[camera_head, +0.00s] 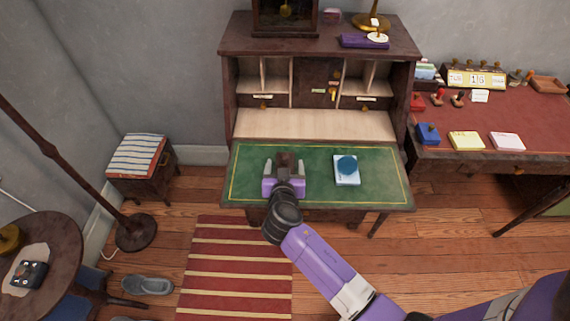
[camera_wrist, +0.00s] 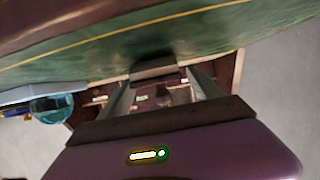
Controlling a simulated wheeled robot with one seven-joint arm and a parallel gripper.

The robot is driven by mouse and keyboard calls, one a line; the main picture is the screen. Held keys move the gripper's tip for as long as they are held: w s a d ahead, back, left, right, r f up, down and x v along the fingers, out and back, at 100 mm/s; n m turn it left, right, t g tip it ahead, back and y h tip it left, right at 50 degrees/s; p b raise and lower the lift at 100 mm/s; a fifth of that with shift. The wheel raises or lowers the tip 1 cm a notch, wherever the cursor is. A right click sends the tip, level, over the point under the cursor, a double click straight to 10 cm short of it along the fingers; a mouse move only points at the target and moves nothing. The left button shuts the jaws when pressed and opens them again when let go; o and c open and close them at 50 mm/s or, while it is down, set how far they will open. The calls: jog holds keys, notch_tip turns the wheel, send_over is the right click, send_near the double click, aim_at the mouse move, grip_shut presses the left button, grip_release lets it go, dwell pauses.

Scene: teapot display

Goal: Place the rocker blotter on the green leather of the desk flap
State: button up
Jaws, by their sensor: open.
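The desk flap is folded down, and its green leather (camera_head: 316,184) has a gold border line; it also fills the top of the wrist view (camera_wrist: 225,35). My gripper (camera_head: 284,164) is over the left half of the leather, its fingers apart. A small dark block, which looks like the rocker blotter (camera_wrist: 153,69), is between or just beyond the fingertips in the wrist view, close to the leather with a dark shadow beside it. In the head view only a dark patch shows between the fingers. I cannot tell whether the block touches the leather or a finger.
A blue round paperweight (camera_head: 347,165) sits on a pale pad (camera_head: 346,180) to the right of my gripper on the leather. The desk's pigeonholes (camera_head: 315,85) stand behind. A red-topped desk (camera_head: 500,115) with stamps and pads is at right. Leather between gripper and pad is clear.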

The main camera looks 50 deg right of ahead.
jog(key=b+v, duration=0.1)
jog(key=v, duration=0.9)
jog(key=shift+s+a+r, duration=0.1)
jog(key=shift+s+a, duration=0.15)
jog(key=shift+a, duration=0.05)
jog(key=s+a+f+n+t+y, duration=0.35)
jog(key=s+a+n+y, duration=0.35)
jog(key=s+a, duration=0.45)
jog(key=s+a+r+n+t+y, duration=0.2)
jog(key=s+r+n+t+y, duration=0.1)
jog(key=s+r, duration=1)
notch_tip(320, 180, up, 2)
jog(key=shift+a+y, duration=0.2)
jog(key=shift+y, duration=0.2)
jog(key=shift+d, duration=0.15)
